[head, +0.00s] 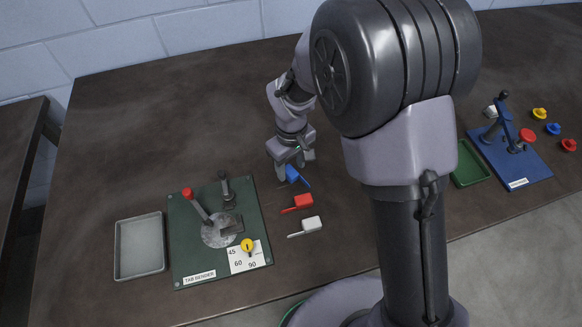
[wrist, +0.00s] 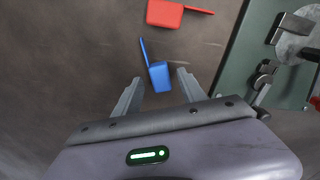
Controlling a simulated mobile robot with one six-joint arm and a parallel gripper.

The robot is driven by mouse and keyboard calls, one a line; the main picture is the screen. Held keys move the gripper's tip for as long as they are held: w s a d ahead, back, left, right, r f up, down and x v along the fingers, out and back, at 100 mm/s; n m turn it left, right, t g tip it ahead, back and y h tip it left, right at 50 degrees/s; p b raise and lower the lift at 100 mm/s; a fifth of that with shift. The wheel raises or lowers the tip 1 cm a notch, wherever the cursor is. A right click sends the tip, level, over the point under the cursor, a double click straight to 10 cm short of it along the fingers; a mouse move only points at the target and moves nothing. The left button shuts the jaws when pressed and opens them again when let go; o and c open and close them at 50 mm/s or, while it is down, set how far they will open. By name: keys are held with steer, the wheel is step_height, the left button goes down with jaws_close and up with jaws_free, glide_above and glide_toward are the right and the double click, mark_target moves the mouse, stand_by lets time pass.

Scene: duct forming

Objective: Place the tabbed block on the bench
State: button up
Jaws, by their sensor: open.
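A blue tabbed block (head: 293,174) lies on the dark bench (head: 130,120), its thin tab pointing away from my gripper in the wrist view. My gripper (head: 291,163) is open above the bench at the blue block. In the wrist view, the block (wrist: 159,76) sits between the two fingertips of my gripper (wrist: 159,77), with a gap visible on each side. A red tabbed block (head: 303,200) and a white tabbed block (head: 310,224) lie nearer the bench's front edge. The red block also shows in the wrist view (wrist: 164,13).
A green tab bender (head: 188,242) with a red-knobbed lever and a yellow knob stands left of the blocks. A grey tray (head: 140,247) is left of it. A green tray (head: 468,164) and a blue-based device (head: 525,167) are at right. The bench behind the bender is clear.

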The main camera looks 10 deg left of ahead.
mark_target(291, 172)
step_height(291, 172, up, 10)
steer(key=p, duration=0.3)
steer(key=s+d+r+m+t+y, duration=0.1)
steer(key=s+d+r+m, duration=0.15)
steer(key=d+r, duration=0.3)
steer(key=s+d+r+m+t, duration=0.1)
steer(key=d+r+m, duration=0.25)
steer(key=r, duration=0.35)
steer(key=s+d+r+m+t, duration=0.2)
steer(key=s+d+r+m, duration=0.1)
steer(key=s, duration=0.3)
steer(key=s+d+r+m+t+y, duration=0.1)
steer(key=s+d+r+m, duration=0.2)
steer(key=s+d+m, duration=0.2)
steer(key=shift+s+d+t, duration=0.3)
steer(key=shift+s+t, duration=0.1)
steer(key=shift+s, duration=0.55)
